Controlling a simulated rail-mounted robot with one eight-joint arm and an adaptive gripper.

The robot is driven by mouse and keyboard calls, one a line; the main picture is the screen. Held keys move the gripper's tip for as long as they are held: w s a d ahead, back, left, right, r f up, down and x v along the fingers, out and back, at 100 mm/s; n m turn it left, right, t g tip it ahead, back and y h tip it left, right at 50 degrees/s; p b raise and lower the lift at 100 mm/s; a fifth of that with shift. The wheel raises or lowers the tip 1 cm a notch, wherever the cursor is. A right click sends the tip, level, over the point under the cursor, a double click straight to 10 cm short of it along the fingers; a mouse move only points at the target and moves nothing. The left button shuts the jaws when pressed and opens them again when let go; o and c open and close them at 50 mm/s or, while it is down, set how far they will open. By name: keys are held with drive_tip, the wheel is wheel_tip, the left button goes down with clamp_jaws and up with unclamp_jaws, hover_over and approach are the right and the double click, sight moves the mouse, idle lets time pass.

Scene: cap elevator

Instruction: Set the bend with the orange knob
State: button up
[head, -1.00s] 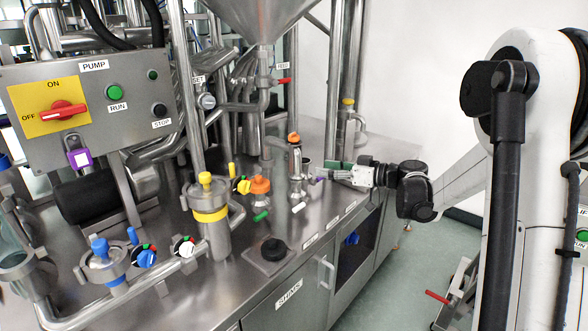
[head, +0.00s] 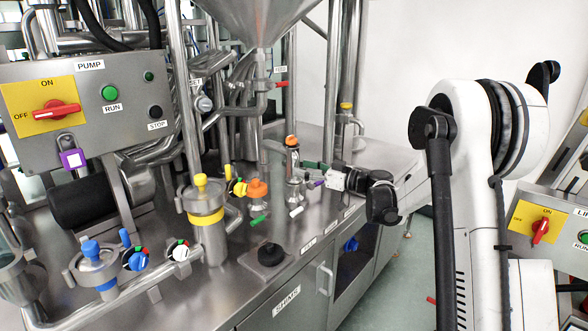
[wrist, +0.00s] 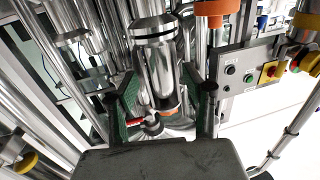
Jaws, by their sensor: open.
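The orange knob (head: 291,140) tops an upright steel bend piece (head: 293,165) on the bench in the head view. A wider orange cap (head: 258,188) stands on a fitting to its left. My gripper (head: 315,172) is low over the bench just right of the orange-topped piece, pointing left. In the wrist view my open gripper (wrist: 160,98) has its dark, green-padded fingers on both sides of a steel cylinder (wrist: 158,65) with a black band. An orange ring (wrist: 172,111) and a red handle (wrist: 135,122) show near its foot. Contact with the fingers cannot be told.
A yellow-topped steel vessel (head: 206,215) and a blue-topped fitting (head: 96,262) stand at the left. The pump panel (head: 85,105) is behind them. A black round knob (head: 271,252) sits on the front bench. A steel funnel (head: 255,15) hangs above.

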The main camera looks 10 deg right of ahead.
sight(294, 166)
drive_tip(key=shift+x, duration=2)
clamp_jaws()
